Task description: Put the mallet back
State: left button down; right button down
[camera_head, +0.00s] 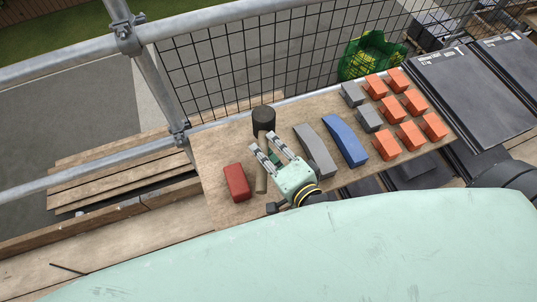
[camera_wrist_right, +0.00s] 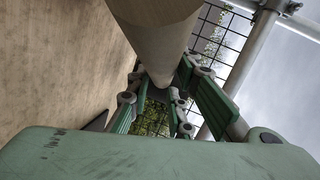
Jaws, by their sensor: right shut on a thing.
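The mallet has a black head (camera_head: 263,119) and a pale wooden handle (camera_head: 261,181), seen in the head view near the left part of the wooden board (camera_head: 216,150). The head is towards the back of the board and the handle runs towards me. My right gripper (camera_head: 264,151) is shut on the handle below the head. In the right wrist view the handle (camera_wrist_right: 158,35) runs from the top edge down between the green fingers (camera_wrist_right: 160,100). I cannot tell whether the mallet touches the board. My left gripper is not in view.
A red block (camera_head: 237,182) lies left of the handle. A grey curved block (camera_head: 316,150) and a blue one (camera_head: 345,140) lie to the right. Several orange blocks (camera_head: 385,145) stand further right. Mesh railing (camera_head: 255,60) borders the back; dark tiles (camera_head: 475,90) lie far right.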

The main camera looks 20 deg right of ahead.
notch_tip(320, 180, down, 3)
jog(key=shift+f, duration=0.15)
jog(key=shift+d+f, duration=0.1)
jog(key=shift+f, duration=0.05)
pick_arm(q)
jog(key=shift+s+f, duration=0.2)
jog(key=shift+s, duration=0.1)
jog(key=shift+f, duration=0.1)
pick_arm(e)
jog(key=shift+f, duration=0.1)
jog(key=c, duration=1.6)
grip_release()
jog(key=shift+f, duration=0.1)
jog(key=shift+s, duration=0.15)
